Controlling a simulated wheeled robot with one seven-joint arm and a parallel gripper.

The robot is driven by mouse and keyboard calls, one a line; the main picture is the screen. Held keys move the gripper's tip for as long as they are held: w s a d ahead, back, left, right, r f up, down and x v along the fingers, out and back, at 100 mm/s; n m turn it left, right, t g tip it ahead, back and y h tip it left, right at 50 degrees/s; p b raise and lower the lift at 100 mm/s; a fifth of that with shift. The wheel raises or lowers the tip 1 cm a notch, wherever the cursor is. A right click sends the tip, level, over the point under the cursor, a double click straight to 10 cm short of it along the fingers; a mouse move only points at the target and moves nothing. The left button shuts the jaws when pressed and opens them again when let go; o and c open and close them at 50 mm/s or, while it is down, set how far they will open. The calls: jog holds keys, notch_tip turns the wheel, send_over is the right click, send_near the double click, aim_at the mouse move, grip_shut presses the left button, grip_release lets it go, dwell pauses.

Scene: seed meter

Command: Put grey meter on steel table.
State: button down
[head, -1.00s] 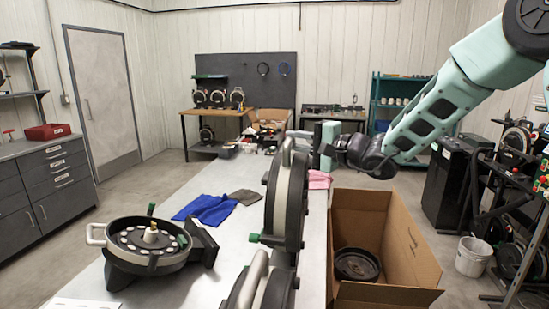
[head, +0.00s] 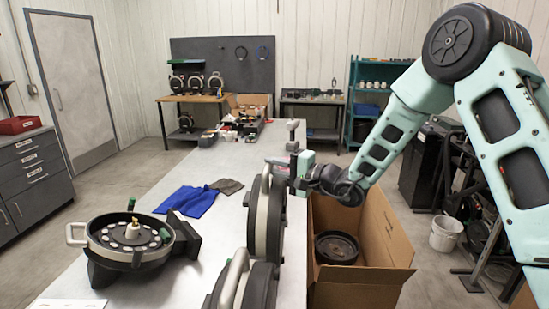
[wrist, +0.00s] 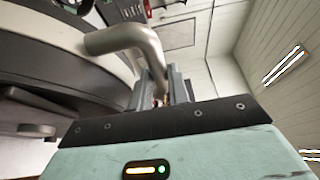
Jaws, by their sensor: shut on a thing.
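The grey meter (head: 264,220) is a dark upright disc with a pale ring and a curved grey handle on top. It stands on edge at the right side of the long steel table (head: 215,225). In the wrist view its pale ring and handle (wrist: 125,40) fill the upper left. My gripper (head: 276,165) reaches in from the right at the top of this meter. In the wrist view my gripper (wrist: 165,85) is shut on the handle's end.
A second upright meter (head: 235,285) stands close in front. A dark meter (head: 130,240) lies flat at left, near blue cloth (head: 188,202). An open cardboard box (head: 385,240) with a dark disc stands right of the table. The table's middle is clear.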

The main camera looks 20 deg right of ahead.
jog(key=shift+r, duration=0.25)
jog(key=c, duration=1.3)
grip_release()
jog(key=shift+f, duration=0.3)
jog(key=shift+r, duration=0.1)
jog(key=shift+r, duration=0.1)
jog(key=shift+b+v, duration=3.15)
jog(key=shift+v, duration=2.9)
